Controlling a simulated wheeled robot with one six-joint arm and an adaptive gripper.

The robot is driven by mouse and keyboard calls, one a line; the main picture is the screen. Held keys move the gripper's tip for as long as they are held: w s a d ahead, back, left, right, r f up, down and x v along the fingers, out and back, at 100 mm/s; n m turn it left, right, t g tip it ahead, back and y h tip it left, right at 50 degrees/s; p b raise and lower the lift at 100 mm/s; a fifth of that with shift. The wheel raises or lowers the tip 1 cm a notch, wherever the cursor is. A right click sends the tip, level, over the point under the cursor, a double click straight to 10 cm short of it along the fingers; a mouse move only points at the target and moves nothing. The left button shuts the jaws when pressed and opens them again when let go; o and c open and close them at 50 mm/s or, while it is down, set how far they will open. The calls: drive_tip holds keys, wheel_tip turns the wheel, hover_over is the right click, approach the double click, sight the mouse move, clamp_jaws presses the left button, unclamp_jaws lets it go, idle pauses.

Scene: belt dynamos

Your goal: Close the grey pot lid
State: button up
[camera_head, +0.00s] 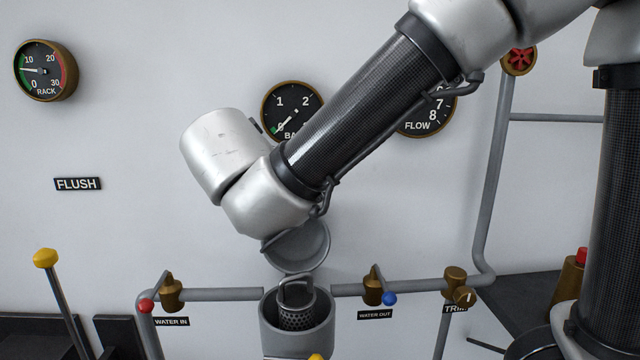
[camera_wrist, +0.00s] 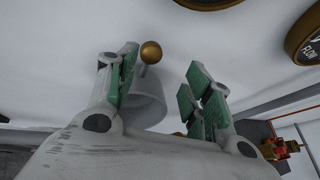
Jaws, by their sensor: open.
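The grey pot (camera_head: 297,338) stands low in the middle of the head view, with a perforated metal basket (camera_head: 297,318) inside. Its round grey lid (camera_head: 303,246) is open, standing up at the pot's back with its inner side facing me. My wrist hides part of the lid's upper left. In the wrist view, the pale lid (camera_wrist: 147,103) with a brass ball knob (camera_wrist: 151,52) shows beyond my gripper (camera_wrist: 160,88), nearer the left finger. The fingers are apart with nothing held; contact with the lid cannot be told. In the head view my gripper is hidden behind my arm.
Pipes flank the pot, with a red-knobbed valve (camera_head: 171,292) at left and a blue-knobbed valve (camera_head: 374,288) at right. A yellow-knobbed lever (camera_head: 46,258) stands far left. Gauges hang on the white wall, including the RACK gauge (camera_head: 46,70).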

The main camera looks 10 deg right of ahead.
drive_tip(key=shift+n, duration=0.5)
drive_tip(key=x, duration=0.3)
drive_tip(key=a+x, duration=0.1)
drive_tip(key=x, duration=0.2)
drive_tip(key=shift+w+f, duration=0.3)
drive_tip(key=shift+w, duration=0.2)
drive_tip(key=shift+a, duration=0.1)
clamp_jaws()
